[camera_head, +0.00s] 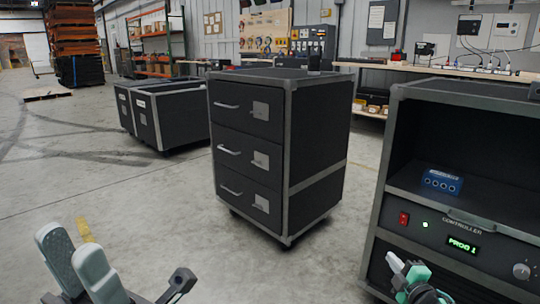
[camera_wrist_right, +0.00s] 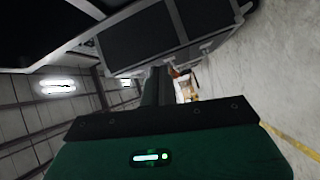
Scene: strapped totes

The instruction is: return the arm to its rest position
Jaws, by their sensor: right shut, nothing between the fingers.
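My left gripper (camera_head: 69,248) is at the bottom left of the head view. Its two pale grey fingers stand apart with nothing seen between them. My right gripper (camera_head: 408,272) is low at the bottom right of the head view, in front of the controller cabinet (camera_head: 372,235). Its small white and teal fingers are shut and empty. In the right wrist view the green gripper body (camera_wrist_right: 90,152), with a lit indicator, fills the bottom, and dark fingers reach up from it. Most of both arms is out of view.
The controller cabinet holds a blue box (camera_head: 441,181) on its shelf and a red switch (camera_head: 404,218) on its panel. A black three-drawer case (camera_head: 318,150) stands mid-floor. Black totes (camera_head: 180,114) are behind at left.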

